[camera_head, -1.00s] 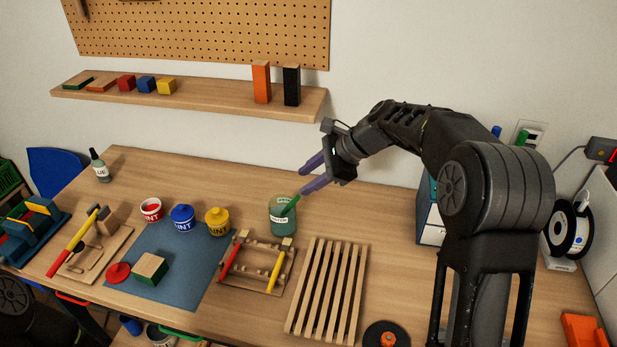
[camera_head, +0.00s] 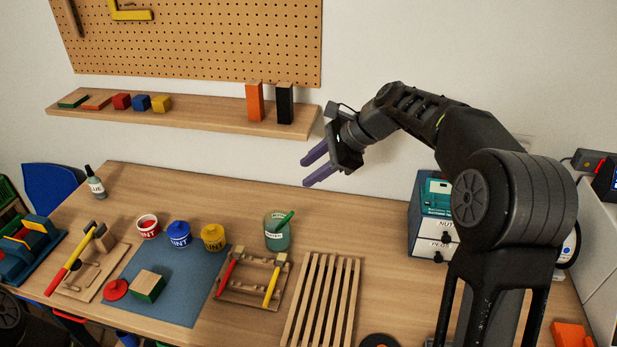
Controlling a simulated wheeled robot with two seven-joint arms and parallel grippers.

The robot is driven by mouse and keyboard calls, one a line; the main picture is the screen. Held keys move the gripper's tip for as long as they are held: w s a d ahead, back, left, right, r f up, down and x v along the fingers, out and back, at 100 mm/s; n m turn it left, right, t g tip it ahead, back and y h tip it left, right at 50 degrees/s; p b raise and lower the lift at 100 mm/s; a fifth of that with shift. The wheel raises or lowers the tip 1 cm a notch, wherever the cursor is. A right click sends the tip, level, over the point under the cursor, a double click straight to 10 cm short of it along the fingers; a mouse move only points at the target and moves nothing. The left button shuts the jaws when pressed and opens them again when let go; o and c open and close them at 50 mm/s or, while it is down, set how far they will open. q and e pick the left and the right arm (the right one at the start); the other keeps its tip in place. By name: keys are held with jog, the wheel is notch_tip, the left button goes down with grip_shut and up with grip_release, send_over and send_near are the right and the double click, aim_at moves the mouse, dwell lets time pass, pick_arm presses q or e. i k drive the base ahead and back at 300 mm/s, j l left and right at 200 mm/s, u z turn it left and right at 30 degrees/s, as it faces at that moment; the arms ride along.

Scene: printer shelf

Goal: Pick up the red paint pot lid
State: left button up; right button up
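The red paint pot lid (camera_head: 115,289) lies flat near the left front of the blue mat (camera_head: 182,291), beside a green and wood block (camera_head: 148,285). The red paint pot (camera_head: 148,227) stands open behind the mat, with red paint showing inside. My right gripper (camera_head: 304,173) is raised over the back of the bench, far to the right of the lid. Its two purple fingers are apart, with nothing between them. My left gripper is not in view; only a dark part of my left arm shows at the lower left edge.
Closed blue (camera_head: 179,234) and yellow (camera_head: 213,238) paint pots stand beside the red one. A brush jar (camera_head: 277,235), a tool rack (camera_head: 250,279) and a slatted wooden rack (camera_head: 320,300) stand to the right. A hammer holder (camera_head: 88,265) is left of the mat. A wall shelf (camera_head: 190,118) hangs behind.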

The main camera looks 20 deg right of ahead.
aim_at(114, 291)
jog(key=k+j, duration=0.3)
jog(key=k, duration=0.15)
jog(key=k+j, duration=0.25)
jog(key=k, duration=0.25)
